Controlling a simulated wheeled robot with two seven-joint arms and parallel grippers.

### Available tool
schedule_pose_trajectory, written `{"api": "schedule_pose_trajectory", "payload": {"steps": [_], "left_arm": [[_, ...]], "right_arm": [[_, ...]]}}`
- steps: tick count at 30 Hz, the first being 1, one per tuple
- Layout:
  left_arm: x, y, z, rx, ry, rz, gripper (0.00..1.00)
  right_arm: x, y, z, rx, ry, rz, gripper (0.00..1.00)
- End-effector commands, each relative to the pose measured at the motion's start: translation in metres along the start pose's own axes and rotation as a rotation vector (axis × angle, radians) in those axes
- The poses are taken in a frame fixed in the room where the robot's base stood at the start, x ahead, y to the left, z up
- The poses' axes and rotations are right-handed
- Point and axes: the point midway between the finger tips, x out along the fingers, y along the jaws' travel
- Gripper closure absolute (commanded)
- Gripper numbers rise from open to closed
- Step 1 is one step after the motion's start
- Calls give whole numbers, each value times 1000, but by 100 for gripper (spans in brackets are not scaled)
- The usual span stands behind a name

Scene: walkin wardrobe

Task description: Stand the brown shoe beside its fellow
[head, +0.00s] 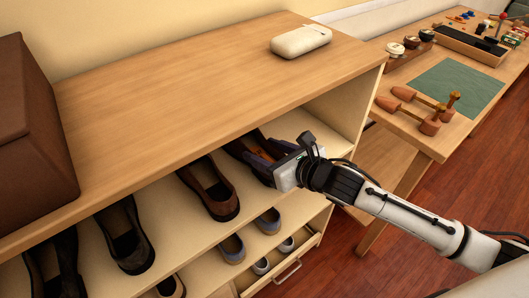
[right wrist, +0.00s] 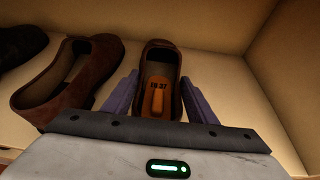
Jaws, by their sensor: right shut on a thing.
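The brown shoe (head: 243,146) stands on the upper shelf of the shoe rack, toward its right end. It also shows in the right wrist view (right wrist: 162,58), with an orange marked piece inside its opening. My right gripper (head: 262,158) reaches in from the right and is shut on the heel end of this shoe, one purple finger on each side. Its fellow, a similar brown shoe (head: 208,187), stands just to the left on the same shelf, slightly angled, with a small gap between them. My left gripper is in no view.
Darker shoes (head: 126,236) stand further left on the shelf. Grey shoes (head: 232,248) fill the level below. The rack top (head: 190,90) holds a brown box (head: 30,130) and a pale case (head: 300,41). A side panel (head: 345,105) bounds the shelf on the right.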

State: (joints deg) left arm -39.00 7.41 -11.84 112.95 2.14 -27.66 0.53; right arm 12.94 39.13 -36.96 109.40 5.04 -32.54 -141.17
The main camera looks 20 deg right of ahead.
Motion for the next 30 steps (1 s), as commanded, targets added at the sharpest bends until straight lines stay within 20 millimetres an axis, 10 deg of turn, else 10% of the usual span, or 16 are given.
{"api": "schedule_pose_trajectory", "payload": {"steps": [6, 7, 10, 21, 30], "left_arm": [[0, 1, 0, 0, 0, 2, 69], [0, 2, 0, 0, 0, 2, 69], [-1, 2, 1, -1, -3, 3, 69], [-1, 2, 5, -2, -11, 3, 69], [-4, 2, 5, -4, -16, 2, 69]], "right_arm": [[1, 0, 1, -1, -9, 1, 81], [1, 0, -1, 0, -3, 0, 43], [1, 0, -1, 0, -3, 0, 29], [-5, -1, -2, -2, -1, -1, 29], [-63, 0, -2, -5, 1, 1, 29]]}}
